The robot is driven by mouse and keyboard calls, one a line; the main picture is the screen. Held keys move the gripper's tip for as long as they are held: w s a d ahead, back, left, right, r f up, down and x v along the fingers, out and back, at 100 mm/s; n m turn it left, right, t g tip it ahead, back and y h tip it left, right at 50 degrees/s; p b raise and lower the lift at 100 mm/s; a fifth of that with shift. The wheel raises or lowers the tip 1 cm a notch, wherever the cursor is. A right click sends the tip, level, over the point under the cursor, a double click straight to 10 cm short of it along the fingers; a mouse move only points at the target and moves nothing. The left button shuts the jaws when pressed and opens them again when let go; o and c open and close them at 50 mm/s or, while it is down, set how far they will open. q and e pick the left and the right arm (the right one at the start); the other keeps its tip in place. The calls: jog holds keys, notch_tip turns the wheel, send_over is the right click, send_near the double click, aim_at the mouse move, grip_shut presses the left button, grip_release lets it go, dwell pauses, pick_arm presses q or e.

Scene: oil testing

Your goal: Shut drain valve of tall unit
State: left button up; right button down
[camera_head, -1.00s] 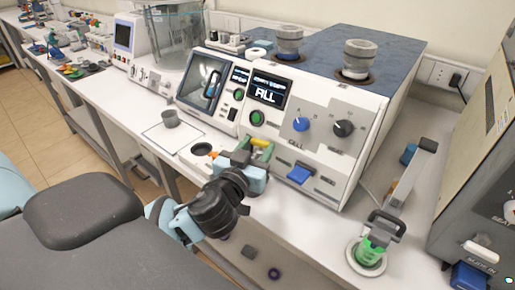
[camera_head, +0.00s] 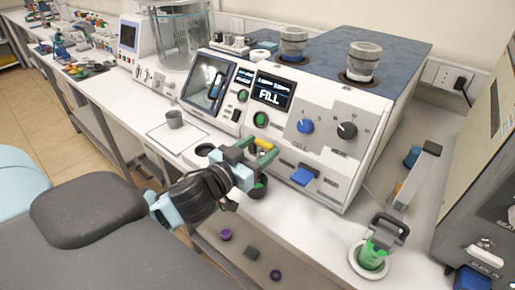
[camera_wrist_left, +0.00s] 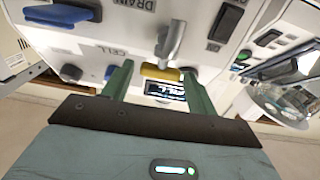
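The tall unit (camera_head: 340,170) is a white cabinet with a FILL display. On its front a lever valve has a metal stem and a yellow tip (camera_head: 264,145). In the left wrist view the yellow tip (camera_wrist_left: 160,72) shows close up, not far from a DRAIN label (camera_wrist_left: 135,4). My left gripper (camera_head: 249,157) has green fingers and is at the unit's lower front. In the left wrist view its fingers (camera_wrist_left: 157,74) are apart, one on each side of the yellow tip. Contact cannot be told. My right gripper is not in view.
A blue lever (camera_head: 304,175) sticks out to the right of my left gripper. A grey cup (camera_head: 175,119) stands on the bench to the left. A green-filled vessel (camera_head: 372,256) with a grey handle is at the right.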

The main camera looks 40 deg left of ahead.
pick_arm(q)
jog(key=shift+o, duration=0.7)
jog(key=shift+s, duration=0.1)
jog(key=shift+s+f, duration=0.1)
jog(key=shift+s, duration=0.2)
jog(key=s, duration=0.7)
jog(key=shift+a+b, duration=0.35)
jog(key=shift+a, duration=0.05)
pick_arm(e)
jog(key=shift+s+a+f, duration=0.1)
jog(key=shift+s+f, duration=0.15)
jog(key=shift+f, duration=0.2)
